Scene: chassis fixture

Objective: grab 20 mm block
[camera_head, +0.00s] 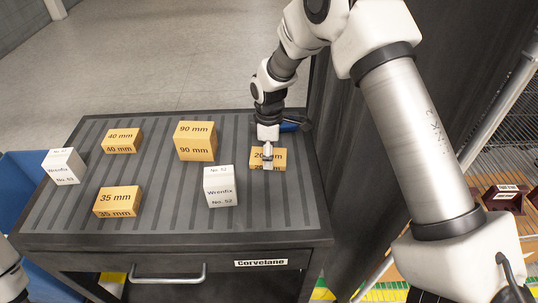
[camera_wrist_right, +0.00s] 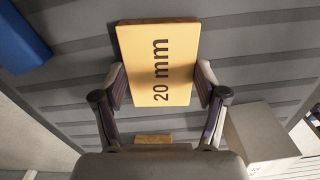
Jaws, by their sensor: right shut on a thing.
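The yellow block marked 20 mm (camera_head: 280,160) lies on the right part of the ribbed grey cart top. It also shows in the right wrist view (camera_wrist_right: 158,45), with its label facing the camera. My right gripper (camera_head: 267,156) reaches down over the block from behind. In the wrist view the two fingers of my right gripper (camera_wrist_right: 160,84) press against opposite sides of the block. The block seems to rest on the surface; any gap below it cannot be told. Of my left arm only a white part shows at the lower left edge; its gripper is out of view.
Yellow blocks marked 90 mm (camera_head: 195,141), 40 mm (camera_head: 122,141) and 35 mm (camera_head: 117,202) stand on the cart top (camera_head: 270,218). White blocks stand near centre (camera_head: 220,187) and at left (camera_head: 64,167). A blue object (camera_head: 292,125) lies behind the gripper.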

